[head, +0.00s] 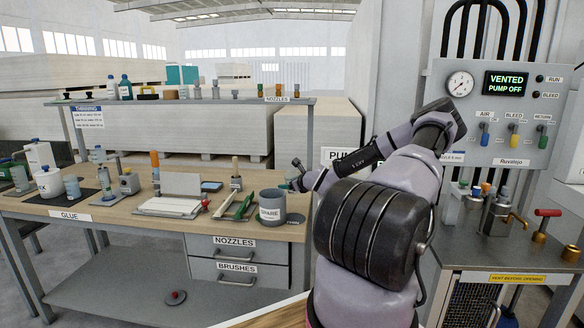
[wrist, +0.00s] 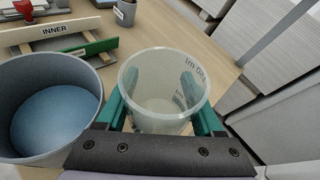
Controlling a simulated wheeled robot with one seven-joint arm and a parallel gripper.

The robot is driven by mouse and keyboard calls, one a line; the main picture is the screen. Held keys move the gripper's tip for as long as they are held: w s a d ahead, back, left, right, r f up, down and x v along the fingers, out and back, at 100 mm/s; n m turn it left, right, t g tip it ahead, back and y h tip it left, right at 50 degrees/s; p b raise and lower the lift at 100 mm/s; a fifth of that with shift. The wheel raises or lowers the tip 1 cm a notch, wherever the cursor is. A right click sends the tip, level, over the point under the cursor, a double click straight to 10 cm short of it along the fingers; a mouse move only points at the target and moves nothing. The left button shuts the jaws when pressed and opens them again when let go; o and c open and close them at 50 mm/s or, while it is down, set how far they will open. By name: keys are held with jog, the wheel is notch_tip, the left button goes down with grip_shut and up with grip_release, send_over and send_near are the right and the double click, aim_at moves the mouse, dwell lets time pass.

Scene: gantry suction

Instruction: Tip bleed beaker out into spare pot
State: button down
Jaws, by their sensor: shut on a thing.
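My gripper (wrist: 163,118) has its green fingers on either side of the clear bleed beaker (wrist: 160,62) in the wrist view. The beaker has printed marks on its wall, and I look in through its open mouth. Whether any liquid is left in it I cannot tell. The grey spare pot (head: 272,207) stands at the right end of the bench, labelled SPARE. In the wrist view the pot (wrist: 42,73) is just left of the beaker, apart from it, with a blue surface inside. In the head view my gripper is small beside the pot's upper right, and the beaker is not clear.
The bench (head: 115,205) holds a green-edged rack (head: 240,205), a brush holder (head: 236,183), a white board (head: 170,206) and glue bottles at left. A shelf (head: 200,101) runs behind. The pump panel (head: 490,115) at right reads VENTED, PUMP OFF.

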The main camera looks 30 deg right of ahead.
jog(key=d+r, duration=0.2)
jog(key=r, duration=0.2)
jog(key=shift+w+d+r, duration=0.3)
jog(key=shift+d+r, duration=0.1)
jog(key=shift+r+m+y, duration=0.5)
jog(key=shift+m+y, duration=0.2)
jog(key=shift+m, duration=0.2)
